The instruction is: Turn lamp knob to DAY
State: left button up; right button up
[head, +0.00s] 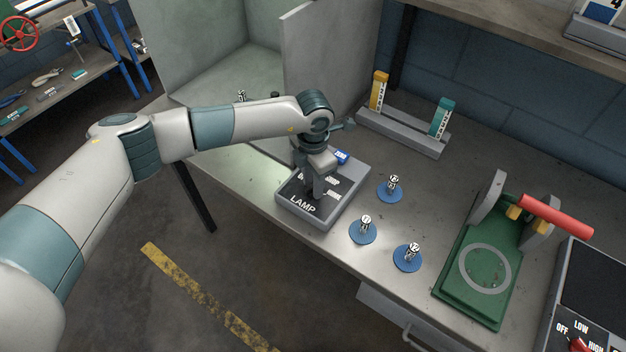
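The lamp box (291,204) is a grey box with a dark top marked "LAMP" in white, near the front edge of the metal bench. A small blue label (342,157) shows at its back right corner, and other white labels on top are partly covered. My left gripper (315,195) points down over the middle of the box, with its fingers at the place of the knob. The knob is hidden by the fingers. I cannot tell whether the fingers are closed on it. My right gripper is not in view.
Several blue discs with small numbered pieces, one of them here (363,230), stand right of the lamp box. A green press with a red handle (555,215) stands further right. A rack (400,132) with yellow and teal strips is behind. A grey booth (325,60) stands at the back left.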

pick_arm(q)
grip_shut()
jog(key=n+b, duration=0.1)
jog(key=b, duration=0.1)
jog(key=shift+f+n+b, duration=0.2)
jog(key=shift+n+b, duration=0.1)
jog(key=shift+b, duration=0.05)
jog(key=n+b, duration=0.5)
jog(key=b, duration=0.1)
jog(key=shift+b, duration=0.4)
jog(key=shift+r+n+b, duration=0.25)
jog(key=shift+n+b, duration=0.6)
jog(key=shift+n, duration=0.25)
